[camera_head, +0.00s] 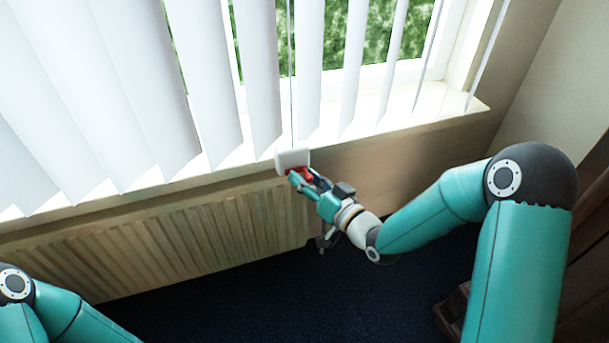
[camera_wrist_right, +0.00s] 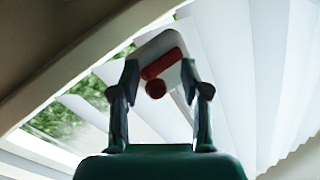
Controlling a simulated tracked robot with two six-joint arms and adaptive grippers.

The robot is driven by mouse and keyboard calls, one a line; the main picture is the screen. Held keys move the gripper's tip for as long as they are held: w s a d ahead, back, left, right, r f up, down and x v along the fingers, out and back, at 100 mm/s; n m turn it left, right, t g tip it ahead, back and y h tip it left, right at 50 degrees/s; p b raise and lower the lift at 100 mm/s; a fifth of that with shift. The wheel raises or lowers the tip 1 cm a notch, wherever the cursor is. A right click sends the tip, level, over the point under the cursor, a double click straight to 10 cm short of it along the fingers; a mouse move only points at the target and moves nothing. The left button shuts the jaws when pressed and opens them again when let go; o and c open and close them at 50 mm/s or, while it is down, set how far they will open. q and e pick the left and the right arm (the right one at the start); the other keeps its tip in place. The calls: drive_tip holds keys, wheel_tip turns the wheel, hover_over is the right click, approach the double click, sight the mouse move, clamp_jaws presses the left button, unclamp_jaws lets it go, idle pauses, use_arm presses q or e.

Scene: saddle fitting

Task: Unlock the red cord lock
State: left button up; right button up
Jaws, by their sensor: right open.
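The cord lock is a white plate with a red part. In the head view the white plate (camera_head: 292,159) hangs at the sill edge below the blind cord, and the red part (camera_head: 306,174) shows beside my right gripper (camera_head: 300,179). In the right wrist view the red part (camera_wrist_right: 162,64) is a slanted bar with a round red knob (camera_wrist_right: 156,88) below it, on the white plate (camera_wrist_right: 158,45). My right gripper (camera_wrist_right: 158,78) is open, with one finger on each side of the red part. I cannot tell whether the fingers touch it. My left gripper is out of view.
White vertical blind slats (camera_head: 262,75) hang before the window, close to the lock. The window sill (camera_head: 400,118) is above a ribbed radiator (camera_head: 200,225). A dark wooden piece (camera_head: 455,308) stands at lower right.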

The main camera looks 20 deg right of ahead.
drive_tip(key=shift+d, duration=0.25)
drive_tip(key=shift+c, duration=0.2)
